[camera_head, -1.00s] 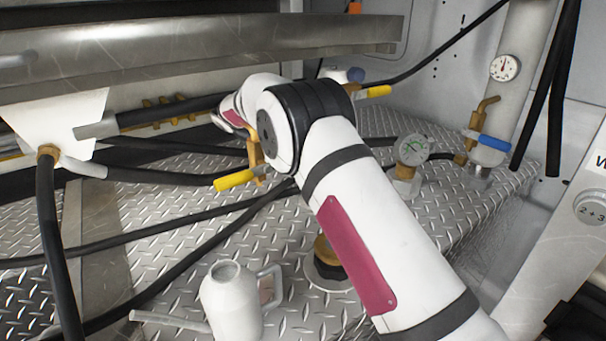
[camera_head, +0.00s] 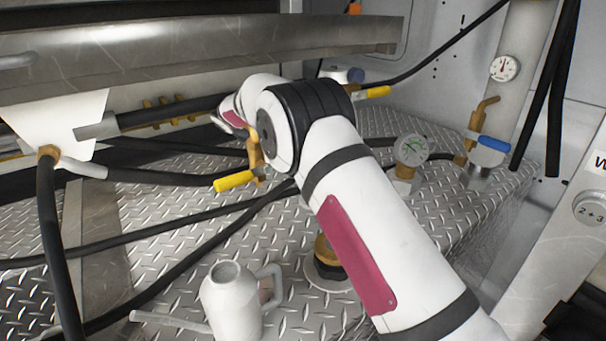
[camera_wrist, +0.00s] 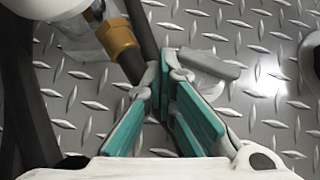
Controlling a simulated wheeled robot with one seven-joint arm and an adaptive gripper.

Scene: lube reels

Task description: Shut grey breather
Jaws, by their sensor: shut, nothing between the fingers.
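In the wrist view, a flat grey piece with a bar-like flap (camera_wrist: 208,66) lies on the tread plate just beyond and right of my fingertips. It looks like the grey breather, but I cannot tell surely, nor how far its flap stands open. My gripper (camera_wrist: 166,78) has its teal-padded fingers drawn together at the tips with nothing between them. The tips are close to the grey piece's left end; I cannot tell whether they touch it. In the head view my arm hides the gripper, and I cannot make out the breather.
A brass fitting on a black hose (camera_wrist: 117,38) is close to the fingertips' left. Black hoses (camera_head: 150,232) cross the plate.

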